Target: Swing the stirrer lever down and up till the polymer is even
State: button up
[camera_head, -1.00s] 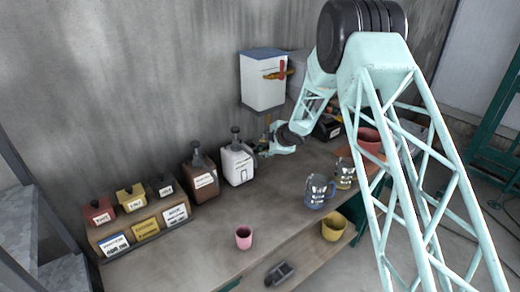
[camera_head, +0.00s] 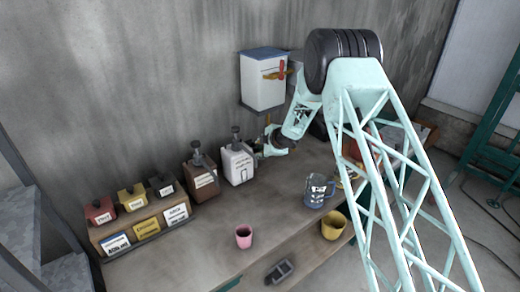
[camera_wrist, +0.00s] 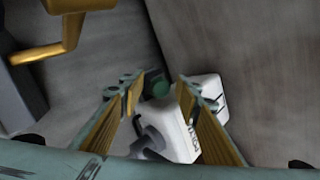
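My gripper (camera_head: 266,148) is beside the white jug (camera_head: 238,164), below the wall-mounted white box (camera_head: 263,80). In the wrist view its two fingers (camera_wrist: 157,86) stand apart with nothing visibly clamped between them. A yellow cranked lever (camera_wrist: 55,42) is at the upper left there, clear of the fingers. I cannot tell for sure which part is the stirrer lever. The polymer is not visible.
A brown jug (camera_head: 202,178) stands left of the white one, with a rack of labelled boxes (camera_head: 140,222) farther left. A pink cup (camera_head: 243,236), a glass mug (camera_head: 317,190) and a yellow pot (camera_head: 333,225) are toward the front.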

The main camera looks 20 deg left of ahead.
grip_shut()
